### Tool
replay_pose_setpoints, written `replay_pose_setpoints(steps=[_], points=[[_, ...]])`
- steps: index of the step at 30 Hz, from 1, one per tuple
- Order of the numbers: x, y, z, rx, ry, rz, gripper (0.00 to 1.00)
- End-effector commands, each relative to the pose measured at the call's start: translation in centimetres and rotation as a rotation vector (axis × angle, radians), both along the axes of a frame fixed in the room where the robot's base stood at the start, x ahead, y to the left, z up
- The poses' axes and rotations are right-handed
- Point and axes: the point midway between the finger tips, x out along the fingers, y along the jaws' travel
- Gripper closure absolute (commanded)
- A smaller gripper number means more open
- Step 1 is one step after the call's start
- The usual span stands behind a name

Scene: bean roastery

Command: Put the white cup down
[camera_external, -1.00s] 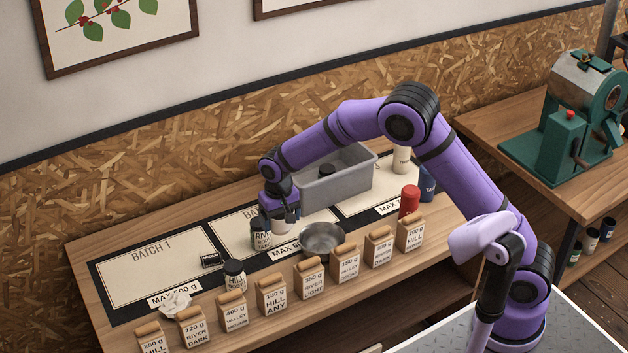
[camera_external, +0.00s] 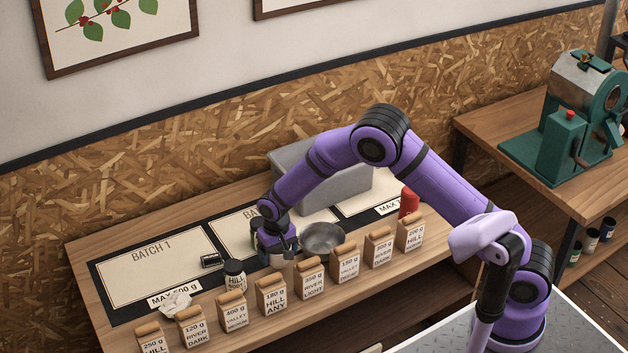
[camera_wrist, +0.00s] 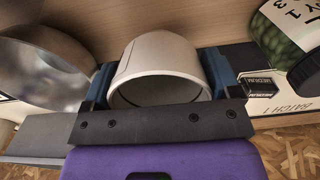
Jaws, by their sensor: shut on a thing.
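The white cup (camera_wrist: 160,52) is between the two blue fingers of my gripper (camera_wrist: 158,82) in the wrist view, its open rim facing the camera. My gripper is shut on it. In the external view my gripper (camera_external: 278,244) is low over the front part of the bench, left of the metal bowl (camera_external: 323,238). Only a small pale part of the cup (camera_external: 280,262) shows there, below the fingers. I cannot tell whether its base touches the wood.
The metal bowl is close on one side of the cup in the wrist view (camera_wrist: 40,72); a jar of green beans (camera_wrist: 283,32) is on the other. Several labelled bags (camera_external: 272,298) line the bench front. A grey bin (camera_external: 345,188) stands behind. The Batch 1 mat (camera_external: 150,265) is largely clear.

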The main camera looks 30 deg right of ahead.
Motion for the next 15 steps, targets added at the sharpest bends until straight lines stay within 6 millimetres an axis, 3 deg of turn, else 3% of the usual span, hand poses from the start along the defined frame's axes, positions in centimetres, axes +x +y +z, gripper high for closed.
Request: replay_pose_setpoints(steps=[7,15], points=[[0.0,0.0,-3.1,-0.001,0.001,0.0,0.46],[0.0,0.0,-3.3,0.0,-0.001,0.0,0.46]])
